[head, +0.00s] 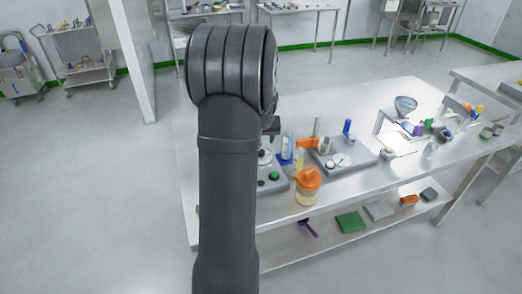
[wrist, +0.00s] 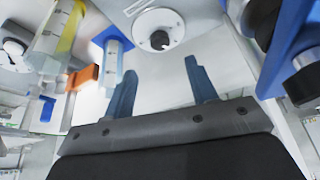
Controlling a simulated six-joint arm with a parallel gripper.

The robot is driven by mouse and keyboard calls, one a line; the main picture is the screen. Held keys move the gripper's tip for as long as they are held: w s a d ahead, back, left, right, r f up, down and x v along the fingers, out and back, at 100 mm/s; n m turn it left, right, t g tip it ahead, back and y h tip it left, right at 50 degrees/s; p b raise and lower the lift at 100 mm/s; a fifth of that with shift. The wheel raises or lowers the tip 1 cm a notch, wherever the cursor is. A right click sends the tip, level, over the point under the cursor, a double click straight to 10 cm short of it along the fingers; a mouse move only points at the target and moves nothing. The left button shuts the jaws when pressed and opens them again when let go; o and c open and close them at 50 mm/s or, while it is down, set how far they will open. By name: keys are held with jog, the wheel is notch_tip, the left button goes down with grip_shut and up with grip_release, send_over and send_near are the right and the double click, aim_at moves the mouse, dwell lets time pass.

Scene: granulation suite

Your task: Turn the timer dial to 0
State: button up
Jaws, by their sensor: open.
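In the wrist view a round white dial (wrist: 158,28) with a black knob at its centre sits on a pale panel, just beyond my fingertips. I cannot read its marks or tell where the knob points. My gripper (wrist: 160,68) is open, with two blue fingers apart and nothing between them. The knob is beyond the gap between the fingers, not touched by them. In the head view a round white dial (head: 265,157) on a grey unit shows partly beside my arm, and another white dial (head: 340,159) sits on a second grey unit. Which is the timer is unclear.
An orange-lidded jar (head: 307,186) stands at the table's front edge. A green button (head: 274,176) is on the left unit. In the wrist view a clear syringe-like tube (wrist: 112,62), a yellow-marked one (wrist: 58,38) and an orange part (wrist: 84,77) stand left of the fingers.

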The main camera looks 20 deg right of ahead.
jog(key=x, duration=0.9)
jog(key=c, duration=1)
